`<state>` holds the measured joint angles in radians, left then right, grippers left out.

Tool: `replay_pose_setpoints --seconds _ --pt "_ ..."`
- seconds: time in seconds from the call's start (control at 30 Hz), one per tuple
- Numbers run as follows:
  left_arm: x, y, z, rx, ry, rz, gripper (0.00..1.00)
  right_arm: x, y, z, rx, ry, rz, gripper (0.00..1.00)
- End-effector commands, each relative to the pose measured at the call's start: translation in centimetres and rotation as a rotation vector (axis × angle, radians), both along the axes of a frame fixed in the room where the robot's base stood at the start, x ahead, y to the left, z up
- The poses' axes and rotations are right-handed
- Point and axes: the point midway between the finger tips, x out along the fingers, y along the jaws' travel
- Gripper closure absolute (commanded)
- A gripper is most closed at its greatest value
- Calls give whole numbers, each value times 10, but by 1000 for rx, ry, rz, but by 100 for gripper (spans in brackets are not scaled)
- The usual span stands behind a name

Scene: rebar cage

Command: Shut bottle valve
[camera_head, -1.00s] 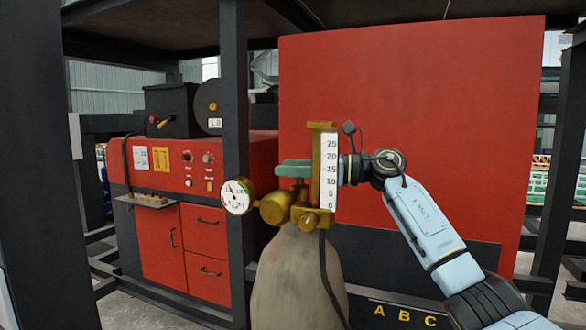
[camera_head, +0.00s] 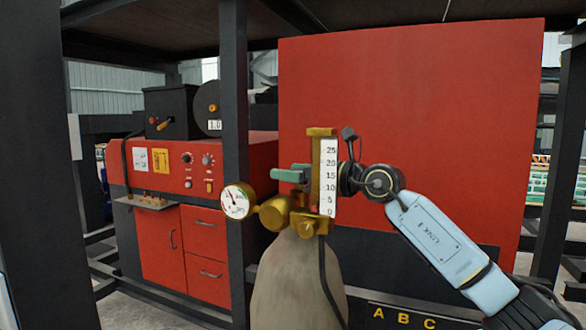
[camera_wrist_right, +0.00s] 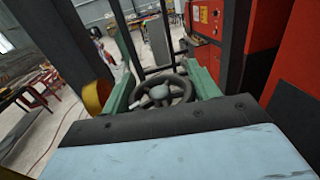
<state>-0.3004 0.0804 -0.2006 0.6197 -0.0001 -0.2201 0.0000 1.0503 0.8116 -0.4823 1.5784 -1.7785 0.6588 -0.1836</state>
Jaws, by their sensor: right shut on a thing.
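The grey-beige bottle (camera_head: 298,285) stands upright in front of me, with a brass regulator (camera_head: 275,213), a round pressure gauge (camera_head: 237,201) and a scaled flowmeter (camera_head: 329,178) at its top. My right gripper (camera_head: 290,174) reaches in from the right behind the flowmeter, which covers part of it. In the right wrist view, its green fingers (camera_wrist_right: 160,72) stand on both sides of a dark spoked handwheel, the bottle valve (camera_wrist_right: 160,93), and are shut on it. In the head view the handwheel is hidden. My left gripper is in neither view.
A large red panel (camera_head: 420,110) is behind my right arm. A red control cabinet (camera_head: 205,235) stands back left. A dark hose (camera_head: 327,275) hangs down the bottle's front.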

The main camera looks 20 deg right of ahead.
Motion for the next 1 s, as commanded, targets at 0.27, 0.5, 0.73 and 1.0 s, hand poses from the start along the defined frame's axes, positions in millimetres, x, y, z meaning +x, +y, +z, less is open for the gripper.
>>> replay_pose_setpoints --seconds 0.27,0.5,0.73,1.0 --pt "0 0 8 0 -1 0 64 0 -1 1 -1 0 -100 62" --pt "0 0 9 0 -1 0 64 1 -2 0 0 4 -136 62" --pt "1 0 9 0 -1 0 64 1 -2 -1 2 5 -140 62" --pt "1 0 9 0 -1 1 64 1 -2 -1 2 6 -140 29"
